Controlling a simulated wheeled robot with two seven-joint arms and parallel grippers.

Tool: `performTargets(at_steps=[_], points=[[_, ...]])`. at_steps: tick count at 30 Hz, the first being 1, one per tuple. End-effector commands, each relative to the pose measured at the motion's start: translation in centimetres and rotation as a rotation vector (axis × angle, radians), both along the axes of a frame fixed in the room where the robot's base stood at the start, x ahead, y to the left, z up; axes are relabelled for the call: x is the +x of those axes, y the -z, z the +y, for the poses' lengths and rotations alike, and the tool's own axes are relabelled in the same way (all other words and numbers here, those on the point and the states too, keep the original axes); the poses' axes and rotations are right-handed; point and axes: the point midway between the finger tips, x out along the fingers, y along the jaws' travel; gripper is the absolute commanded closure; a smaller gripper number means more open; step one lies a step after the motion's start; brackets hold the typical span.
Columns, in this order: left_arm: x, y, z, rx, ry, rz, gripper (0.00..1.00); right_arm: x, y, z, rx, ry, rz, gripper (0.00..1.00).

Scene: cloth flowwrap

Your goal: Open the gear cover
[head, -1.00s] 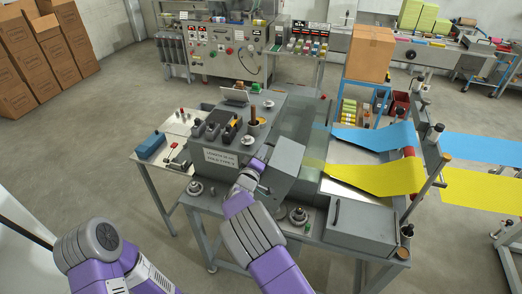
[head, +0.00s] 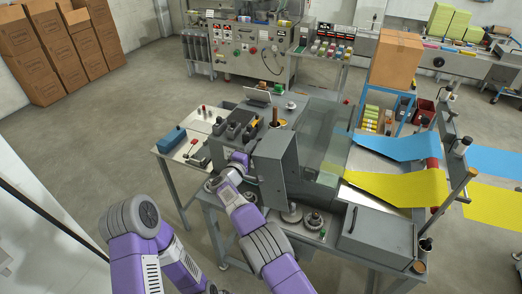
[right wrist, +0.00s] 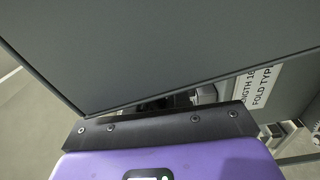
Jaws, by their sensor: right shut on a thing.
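The gear cover (head: 276,165) is a grey box-like metal cover at the front of the machine. It stands raised, its flat side upright, left of the clear guard. My right gripper (head: 240,160) is at the cover's left side and shut on it; its fingertips are mostly hidden. In the right wrist view the cover's grey panel (right wrist: 160,50) fills the upper part, close over the dark gripper mount. The white label (right wrist: 253,87) shows partly beyond it. My left arm is at the lower left of the head view, its gripper out of view.
Round metal knobs (head: 314,221) sit on the machine's front ledge. A grey box with a handle (head: 378,236) is to the right, below the blue film (head: 395,147) and yellow film (head: 405,188). A side table (head: 185,145) stands left. The floor at left is clear.

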Motion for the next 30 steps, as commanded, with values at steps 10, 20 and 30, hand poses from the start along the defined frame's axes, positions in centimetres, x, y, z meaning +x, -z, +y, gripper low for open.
performTargets(at_steps=[10, 20, 30], points=[[0.0, 0.3, 0.0, 0.0, 0.0, 0.0, 0.57, 0.0, 1.2, 1.5, -0.031, -0.012, 0.026, 1.0], [0.0, 0.3, 0.0, 0.0, 0.0, 0.0, 0.57, 0.0, 1.3, 1.5, -0.033, -0.011, 0.028, 1.0], [0.0, 0.3, 0.0, 0.0, 0.0, 0.0, 0.57, 0.1, 0.9, 1.4, -0.033, -0.01, 0.021, 0.62]])
